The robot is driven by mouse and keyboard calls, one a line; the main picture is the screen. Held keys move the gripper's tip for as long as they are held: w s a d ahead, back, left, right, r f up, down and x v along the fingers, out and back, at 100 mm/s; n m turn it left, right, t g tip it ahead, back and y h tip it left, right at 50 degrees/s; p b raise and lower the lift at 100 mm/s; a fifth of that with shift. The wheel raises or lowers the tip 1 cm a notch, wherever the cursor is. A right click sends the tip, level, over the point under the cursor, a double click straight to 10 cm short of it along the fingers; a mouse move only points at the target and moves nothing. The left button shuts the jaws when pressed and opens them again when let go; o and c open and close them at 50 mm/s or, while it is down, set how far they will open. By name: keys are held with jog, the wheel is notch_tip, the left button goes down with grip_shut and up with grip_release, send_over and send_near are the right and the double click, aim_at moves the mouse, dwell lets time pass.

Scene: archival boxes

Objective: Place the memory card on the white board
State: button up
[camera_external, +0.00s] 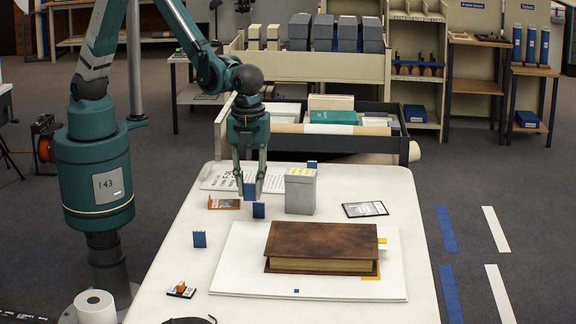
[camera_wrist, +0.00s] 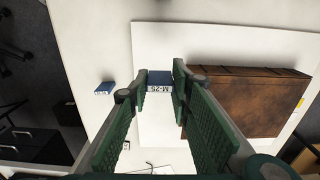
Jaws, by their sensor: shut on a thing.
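My gripper (camera_external: 249,192) is shut on a small blue memory card (camera_external: 249,190) over the left back part of the table. In the wrist view the card (camera_wrist: 159,80) sits between the fingertips (camera_wrist: 156,86) and shows a white label reading "M-25". The white board (camera_external: 240,276) lies flat on the table, in front of my gripper and to its right. It also shows in the wrist view (camera_wrist: 150,35). I cannot tell the exact gap between the card and the table.
A thick brown book (camera_external: 325,241) covers much of the board. A grey box (camera_external: 300,191) stands right of my gripper. A dark-framed card (camera_external: 365,209) lies farther right. The board's left part is mostly clear.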

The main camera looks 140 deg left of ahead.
jog(key=shift+f, duration=0.1)
jog(key=b, duration=0.1)
send_over(252, 234)
jog(key=shift+s+f, duration=0.1)
jog(key=shift+f, duration=3)
jog(key=shift+f+b, duration=0.3)
jog(key=shift+f, duration=1.6)
jog(key=shift+f, duration=0.2)
jog(key=o, duration=0.8)
jog(key=shift+r, duration=0.1)
jog(key=shift+r, duration=0.1)
notch_tip(252, 234, up, 12)
jog(key=shift+r+p, duration=0.1)
jog(key=shift+p, duration=0.75)
